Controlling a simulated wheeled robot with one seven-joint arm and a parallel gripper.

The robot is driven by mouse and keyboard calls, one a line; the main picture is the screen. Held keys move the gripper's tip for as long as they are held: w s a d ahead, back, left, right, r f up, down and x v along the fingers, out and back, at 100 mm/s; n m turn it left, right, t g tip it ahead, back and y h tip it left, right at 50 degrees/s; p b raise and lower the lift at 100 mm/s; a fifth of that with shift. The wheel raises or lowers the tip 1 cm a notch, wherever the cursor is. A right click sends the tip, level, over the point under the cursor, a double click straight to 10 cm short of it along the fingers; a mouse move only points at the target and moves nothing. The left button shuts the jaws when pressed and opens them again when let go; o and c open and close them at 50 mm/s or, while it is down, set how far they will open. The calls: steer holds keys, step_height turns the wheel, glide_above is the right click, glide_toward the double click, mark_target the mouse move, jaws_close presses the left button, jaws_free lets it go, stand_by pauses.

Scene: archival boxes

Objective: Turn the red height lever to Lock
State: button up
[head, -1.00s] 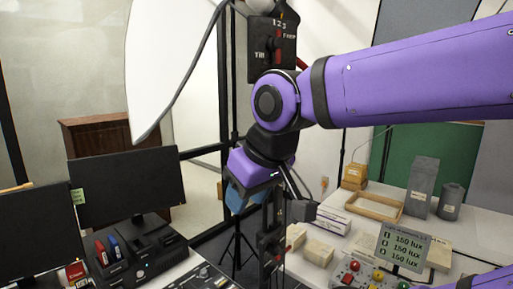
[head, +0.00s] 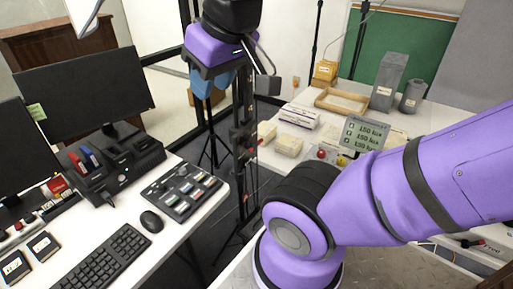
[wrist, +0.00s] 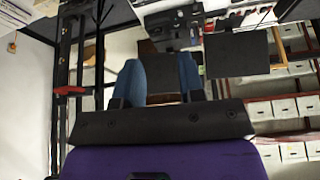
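The red height lever (wrist: 68,90) shows at the left of the wrist view, sticking out sideways from a black post (wrist: 62,60). In the head view a tall black stand (head: 243,140) rises beside my gripper; I cannot make out the lever or its Lock marking there. My gripper (head: 205,82) hangs at the top of the head view, just left of the stand, with blue fingers. In the wrist view the two blue fingers (wrist: 160,82) are spread with an empty gap between them. The lever lies to the left of both fingers, apart from them.
A desk at left holds monitors (head: 85,85), a keyboard (head: 105,258), a mouse (head: 152,221) and a button panel (head: 182,190). The right table carries pale blocks (head: 288,145), a wooden tray (head: 342,101), grey containers (head: 390,82) and a lux display (head: 364,134). Floor shows between the tables.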

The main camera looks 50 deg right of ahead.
steer(key=c, duration=0.3)
steer(key=shift+w+d+f, duration=0.1)
steer(key=shift+w+d, duration=0.05)
steer(key=shift+w, duration=0.2)
jaws_close()
steer(key=w+d+f+m+h, duration=0.1)
steer(key=w+d+f+m, duration=0.75)
steer(key=w+d, duration=0.4)
steer(key=s+d+f+m+g+h, duration=0.2)
steer(key=d+f+m, duration=0.6)
steer(key=d+f, duration=0.8)
steer(key=d, duration=0.3)
steer(key=shift+d+f+g, duration=0.2)
steer(key=shift+f+g, duration=0.1)
steer(key=shift+f, duration=0.1)
